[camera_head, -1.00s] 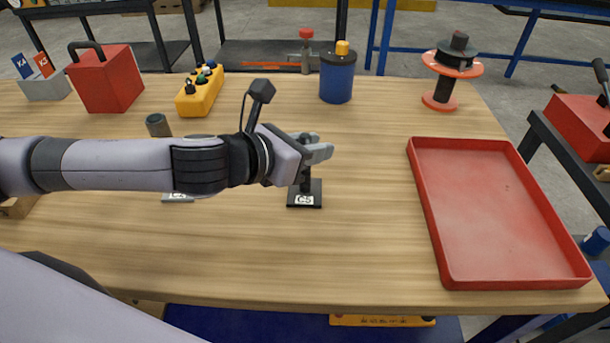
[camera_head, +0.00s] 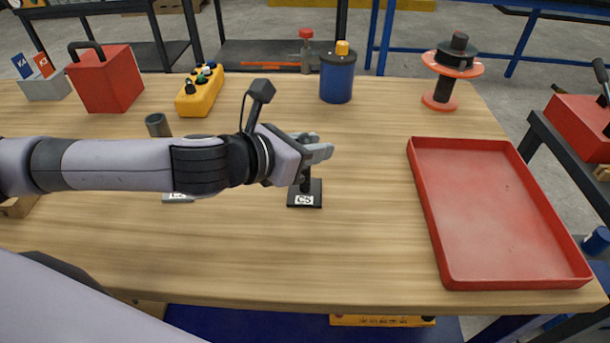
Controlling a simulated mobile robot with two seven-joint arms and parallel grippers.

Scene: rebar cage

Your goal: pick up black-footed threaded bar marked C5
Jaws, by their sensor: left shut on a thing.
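The black-footed threaded bar marked C5 (camera_head: 305,197) stands upright on the wooden table, its black foot and white C5 label showing. My left gripper (camera_head: 316,150) reaches in from the left and is shut on the upper part of the bar, just above the foot. The gripper hides most of the bar. The foot appears to rest on the table. My right gripper is not in view.
A grey foot with a partly hidden label (camera_head: 178,198) sits under my left arm. A red tray (camera_head: 432,222) lies empty at the right. A yellow control box (camera_head: 200,92), blue canister (camera_head: 337,78) and orange spool (camera_head: 440,102) stand at the back. Table between bar and tray is clear.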

